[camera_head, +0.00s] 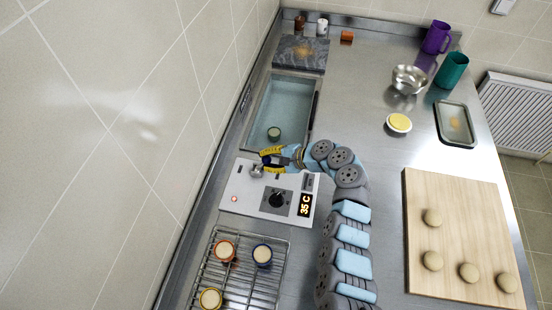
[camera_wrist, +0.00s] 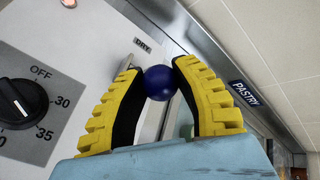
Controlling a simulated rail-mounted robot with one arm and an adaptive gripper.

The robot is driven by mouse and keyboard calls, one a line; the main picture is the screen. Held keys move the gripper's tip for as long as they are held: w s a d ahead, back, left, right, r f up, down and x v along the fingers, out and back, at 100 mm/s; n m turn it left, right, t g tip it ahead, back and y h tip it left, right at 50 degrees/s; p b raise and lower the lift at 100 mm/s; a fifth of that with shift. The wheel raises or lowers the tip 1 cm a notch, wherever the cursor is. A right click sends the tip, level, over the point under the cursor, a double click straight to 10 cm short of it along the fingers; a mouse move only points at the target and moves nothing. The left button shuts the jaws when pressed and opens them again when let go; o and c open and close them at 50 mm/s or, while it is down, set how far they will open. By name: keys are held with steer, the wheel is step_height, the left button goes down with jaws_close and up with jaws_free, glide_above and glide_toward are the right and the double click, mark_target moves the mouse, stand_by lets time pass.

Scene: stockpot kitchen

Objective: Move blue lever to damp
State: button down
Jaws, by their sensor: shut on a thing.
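The blue lever's round knob (camera_wrist: 159,82) shows in the wrist view between the two yellow finger pads of my gripper (camera_wrist: 160,88). The pads are shut on the knob from both sides. A "DRY" label (camera_wrist: 143,45) is just beyond the knob. In the head view my gripper (camera_head: 265,159) is at the upper edge of the white control panel (camera_head: 240,196), and its fingers largely hide the lever. I cannot read a damp label in either view, and the lever's exact position in its travel is unclear.
The panel has a black dial (camera_head: 277,200) and a lit 35 C display (camera_head: 305,204). A glass-topped chamber (camera_head: 283,100) lies behind the panel. A wire rack (camera_head: 235,280) with several small cups stands in front. A wooden board (camera_head: 455,215) with dough balls is at right.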

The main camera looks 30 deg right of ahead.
stand_by(0.3)
steer(key=c, duration=0.7)
jaws_free()
steer(key=shift+s, duration=0.1)
steer(key=v, duration=1.2)
